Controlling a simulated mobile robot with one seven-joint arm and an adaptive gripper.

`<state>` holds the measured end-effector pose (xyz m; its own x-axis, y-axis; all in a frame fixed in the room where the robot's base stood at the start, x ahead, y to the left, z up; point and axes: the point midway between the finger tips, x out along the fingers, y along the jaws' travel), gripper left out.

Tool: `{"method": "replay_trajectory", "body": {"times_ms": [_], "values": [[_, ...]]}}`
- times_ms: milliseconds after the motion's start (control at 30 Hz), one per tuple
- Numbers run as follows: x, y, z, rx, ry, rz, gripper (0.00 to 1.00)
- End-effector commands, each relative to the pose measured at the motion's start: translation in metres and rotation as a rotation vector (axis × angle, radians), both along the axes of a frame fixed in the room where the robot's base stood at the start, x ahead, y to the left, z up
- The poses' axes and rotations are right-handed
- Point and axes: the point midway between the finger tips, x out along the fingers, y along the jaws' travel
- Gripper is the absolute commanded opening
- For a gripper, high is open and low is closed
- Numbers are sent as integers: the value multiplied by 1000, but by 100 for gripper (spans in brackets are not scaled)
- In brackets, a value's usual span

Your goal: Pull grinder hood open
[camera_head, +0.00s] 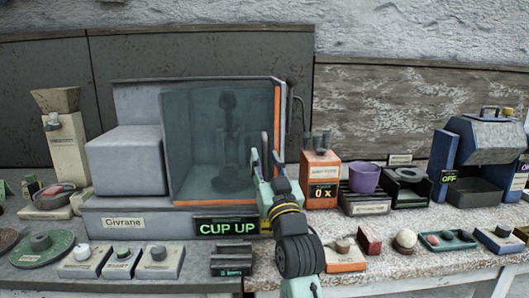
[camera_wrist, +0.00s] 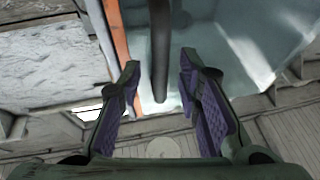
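The grinder hood (camera_head: 205,140) is a clear blue-tinted box with an orange edge, on the grey machine labelled "Givrane" (camera_head: 110,222). It looks closed over a dark upright shape. A grey bar handle (camera_head: 264,144) stands at the hood's right front. My gripper (camera_head: 267,163) is at this handle, with its fingers pointing up. In the wrist view, the dark bar (camera_wrist: 159,60) comes down between the open fingers (camera_wrist: 158,85), with a gap showing on each side. The hood's pane and its orange edge (camera_wrist: 118,40) lie behind the bar.
A green-lit "CUP UP" sign (camera_head: 227,228) is just left of my wrist. An orange "0 x" counter (camera_head: 321,185) and a purple cup (camera_head: 364,177) stand to the right. Small blocks (camera_head: 158,262) and trays line the counter's front. A blue machine (camera_head: 485,145) stands far right.

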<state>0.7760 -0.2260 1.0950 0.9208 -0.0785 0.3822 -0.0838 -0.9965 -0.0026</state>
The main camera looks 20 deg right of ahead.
Motion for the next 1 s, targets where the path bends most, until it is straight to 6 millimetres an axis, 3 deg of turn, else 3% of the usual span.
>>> {"method": "replay_trajectory", "body": {"times_ms": [167,433,900,1000], "values": [[12,0,5,0,-1,1,31],[13,-1,5,0,0,0,31],[12,-1,5,0,0,0,1],[12,-1,5,0,0,0,0]]}}
